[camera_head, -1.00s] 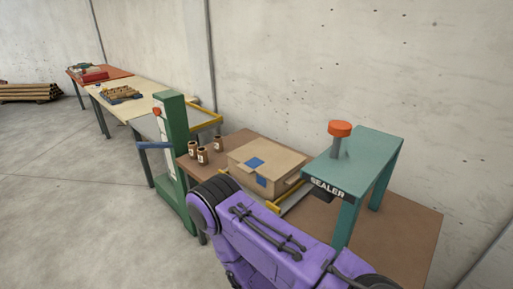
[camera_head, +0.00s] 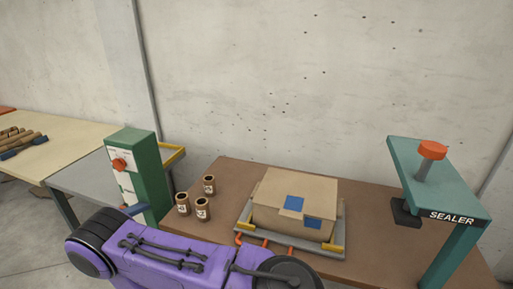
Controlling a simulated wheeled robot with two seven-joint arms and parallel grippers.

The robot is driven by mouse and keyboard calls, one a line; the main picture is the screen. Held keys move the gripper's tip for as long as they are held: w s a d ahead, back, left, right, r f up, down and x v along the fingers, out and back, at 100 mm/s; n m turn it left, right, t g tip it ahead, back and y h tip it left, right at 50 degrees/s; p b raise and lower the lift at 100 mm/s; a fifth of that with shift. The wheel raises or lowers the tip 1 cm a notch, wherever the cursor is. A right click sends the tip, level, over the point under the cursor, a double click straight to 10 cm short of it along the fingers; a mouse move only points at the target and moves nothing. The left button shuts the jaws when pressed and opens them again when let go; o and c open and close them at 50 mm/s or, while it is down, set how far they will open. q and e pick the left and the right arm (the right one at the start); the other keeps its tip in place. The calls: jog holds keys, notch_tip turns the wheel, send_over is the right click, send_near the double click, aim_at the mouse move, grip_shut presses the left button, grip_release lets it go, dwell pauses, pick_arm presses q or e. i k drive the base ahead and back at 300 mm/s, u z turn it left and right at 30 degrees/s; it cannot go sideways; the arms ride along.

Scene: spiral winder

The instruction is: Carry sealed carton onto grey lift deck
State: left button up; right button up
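The cardboard carton (camera_head: 283,225) sits on a grey tray (camera_head: 339,246) with yellow end pieces, on the brown table. A grey deck (camera_head: 83,177) stands to the left, beside a green column (camera_head: 150,182) with a red button. A yellow rail (camera_head: 173,158) shows behind the column. One of my purple arms crosses the bottom of the view, in front of the table. Neither gripper shows, and the arm hides part of the column's lower side.
Several brown jars (camera_head: 183,203) stand between the column and carton. The teal sealer (camera_head: 440,180), with a red knob, stands to the right. A cream table (camera_head: 50,140) with wooden pieces lies far left. The brown table (camera_head: 385,245) is bare between tray and sealer.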

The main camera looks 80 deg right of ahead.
aim_at(108, 162)
jog(key=u, duration=0.05)
jog(key=i, duration=0.45)
jog(key=z, duration=3.1)
